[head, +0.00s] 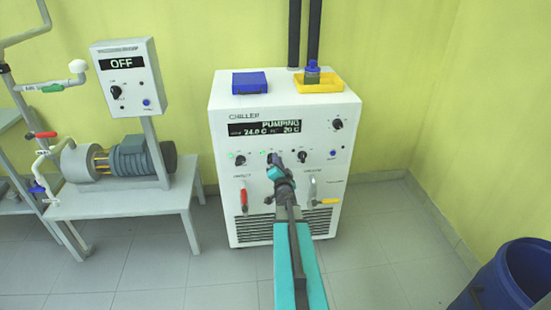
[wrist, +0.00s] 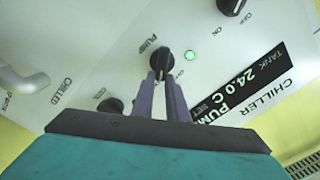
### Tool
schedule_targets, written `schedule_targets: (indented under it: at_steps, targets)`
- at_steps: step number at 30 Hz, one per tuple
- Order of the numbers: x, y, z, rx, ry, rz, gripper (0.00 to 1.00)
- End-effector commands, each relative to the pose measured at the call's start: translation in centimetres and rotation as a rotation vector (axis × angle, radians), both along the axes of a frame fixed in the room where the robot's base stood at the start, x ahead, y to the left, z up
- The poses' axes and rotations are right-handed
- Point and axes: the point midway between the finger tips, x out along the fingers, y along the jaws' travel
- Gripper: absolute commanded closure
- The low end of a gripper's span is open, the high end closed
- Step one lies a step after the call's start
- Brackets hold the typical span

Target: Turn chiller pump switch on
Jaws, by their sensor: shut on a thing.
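The white chiller (head: 225,125) stands against the yellow wall, and its display (head: 278,127) reads PUMPING with 24.0 C and 20 C. In the wrist view the black knob labelled PUMP (wrist: 163,60) sits on the panel between my fingertips. My gripper (wrist: 160,78) is shut on this knob. A lit green lamp (wrist: 190,56) is beside it. In the head view my gripper (head: 275,160) reaches the knob row below the display and hides most of the pump knob.
Other black knobs (head: 240,160) flank the pump knob. A control box reading OFF (head: 128,78) stands at left. A blue barrel (head: 495,280) is at lower right; floor between is clear.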

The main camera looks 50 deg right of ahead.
Motion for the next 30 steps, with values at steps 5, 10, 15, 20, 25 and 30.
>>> schedule_targets:
  at_steps: [5,10,15,20,25,30]
  targets:
    - [0.18,-0.07,0.11,0.069,-0.065,0.004,1.0]
    - [0.14,-0.09,0.01,0.104,-0.097,0.004,1.0]
    - [0.13,-0.09,-0.04,0.116,-0.106,0.004,1.0]
    - [0.12,-0.09,-0.05,0.116,-0.107,0.004,1.0]
    - [0.12,-0.07,-0.05,0.116,-0.106,0.005,0.82]
    - [0.02,-0.11,-0.16,0.117,-0.104,0.003,0.68]
